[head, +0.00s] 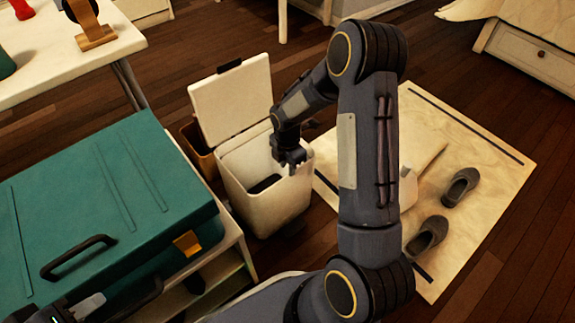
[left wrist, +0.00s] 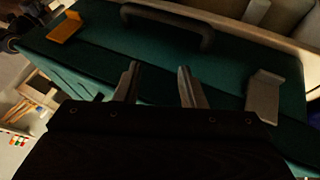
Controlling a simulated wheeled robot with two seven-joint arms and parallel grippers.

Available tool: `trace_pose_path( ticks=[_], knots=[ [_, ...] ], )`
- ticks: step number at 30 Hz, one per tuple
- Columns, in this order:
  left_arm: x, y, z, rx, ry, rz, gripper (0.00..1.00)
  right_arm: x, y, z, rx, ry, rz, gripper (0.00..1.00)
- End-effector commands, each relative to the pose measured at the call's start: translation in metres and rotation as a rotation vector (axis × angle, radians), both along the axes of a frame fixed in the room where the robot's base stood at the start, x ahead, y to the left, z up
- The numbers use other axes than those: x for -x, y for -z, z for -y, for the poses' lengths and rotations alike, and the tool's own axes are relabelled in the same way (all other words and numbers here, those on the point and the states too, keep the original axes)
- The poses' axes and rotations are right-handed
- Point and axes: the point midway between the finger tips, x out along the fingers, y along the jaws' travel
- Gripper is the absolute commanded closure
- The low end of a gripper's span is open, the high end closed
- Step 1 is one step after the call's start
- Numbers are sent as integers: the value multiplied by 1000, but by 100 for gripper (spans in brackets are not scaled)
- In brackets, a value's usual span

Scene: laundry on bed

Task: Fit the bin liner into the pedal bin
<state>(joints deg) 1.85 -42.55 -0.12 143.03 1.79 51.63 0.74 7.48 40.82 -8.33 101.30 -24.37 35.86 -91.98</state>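The white pedal bin (head: 262,208) stands on the floor in the head view with its lid (head: 232,98) raised. A dark patch or object (head: 265,184) shows inside it; I cannot tell what it is. I cannot make out a bin liner for certain. My right gripper (head: 291,161) points down at the bin's right rim and hides part of the opening. Its fingers are too small to tell open from shut. My left gripper (left wrist: 160,75) is open and empty in the left wrist view, over the teal suitcase (head: 100,195), away from the bin.
The suitcase lies on a pale shelf unit left of the bin. A brown container (head: 196,150) stands behind the bin's left side. A pale mat (head: 470,150) with two grey slippers (head: 428,236) lies to the right. A white table (head: 60,55) is at the back left.

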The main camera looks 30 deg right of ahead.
Motion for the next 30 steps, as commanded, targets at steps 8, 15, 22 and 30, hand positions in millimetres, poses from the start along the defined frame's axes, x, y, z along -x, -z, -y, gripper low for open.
trace_pose_path(
  ticks=[8,15,22,30],
  knots=[
    [0,-25,0,0,0,0,64,0,-53,0,1,1,3,72],
    [0,-31,0,0,0,0,64,0,-69,0,0,0,1,72],
    [0,-30,0,0,0,0,64,0,-69,0,0,0,0,72],
    [0,-30,0,0,0,0,64,0,-69,0,0,0,0,72]
  ],
)
